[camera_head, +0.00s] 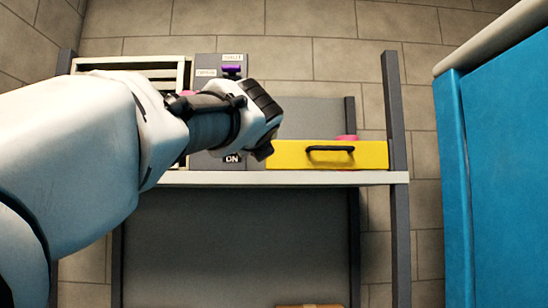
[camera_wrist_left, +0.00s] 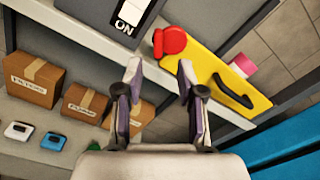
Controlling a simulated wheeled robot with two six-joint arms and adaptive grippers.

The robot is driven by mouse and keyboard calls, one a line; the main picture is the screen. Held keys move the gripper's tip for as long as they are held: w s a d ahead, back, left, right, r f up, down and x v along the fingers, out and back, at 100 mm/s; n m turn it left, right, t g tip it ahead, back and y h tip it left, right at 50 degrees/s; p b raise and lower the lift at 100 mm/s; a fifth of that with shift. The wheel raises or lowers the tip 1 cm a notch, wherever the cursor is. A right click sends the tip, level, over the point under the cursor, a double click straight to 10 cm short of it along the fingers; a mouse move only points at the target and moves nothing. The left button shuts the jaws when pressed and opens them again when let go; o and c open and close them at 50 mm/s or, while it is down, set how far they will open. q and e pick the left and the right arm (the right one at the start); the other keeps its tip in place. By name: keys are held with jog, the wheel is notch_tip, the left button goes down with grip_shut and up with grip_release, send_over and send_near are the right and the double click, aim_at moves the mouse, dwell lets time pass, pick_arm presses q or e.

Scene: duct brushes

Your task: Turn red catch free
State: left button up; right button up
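The red catch (camera_wrist_left: 169,42) is a rounded red piece at the end of the yellow drawer front (camera_wrist_left: 205,65) in the left wrist view, beside the grey panel. My left gripper (camera_wrist_left: 160,72) is open, with nothing between its fingers. The catch shows just beyond the fingertips, between their lines; I cannot tell whether they touch. In the head view my left gripper (camera_head: 262,122) is in front of the grey panel, left of the yellow front (camera_head: 290,153), and hides the catch. My right gripper is not in view.
The yellow front has a black handle (camera_head: 330,149); a pink piece (camera_head: 347,138) shows behind it. The grey panel (camera_head: 204,62) carries a purple lever (camera_head: 231,69). Cardboard boxes (camera_wrist_left: 34,78) stand on a shelf. A blue unit (camera_head: 500,170) stands right.

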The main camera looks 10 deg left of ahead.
pick_arm(q)
jog(key=p+x, duration=0.2)
jog(key=x, duration=0.2)
jog(key=p+x, duration=0.3)
jog(key=x, duration=0.1)
jog(key=shift+w+f, duration=0.2)
jog(key=shift+f, duration=0.05)
jog(key=shift+s+r, duration=0.3)
jog(key=shift+s, duration=0.45)
jog(key=c, duration=0.5)
jog(key=shift+w+f, duration=0.15)
jog(key=shift+w, duration=0.1)
grip_shut()
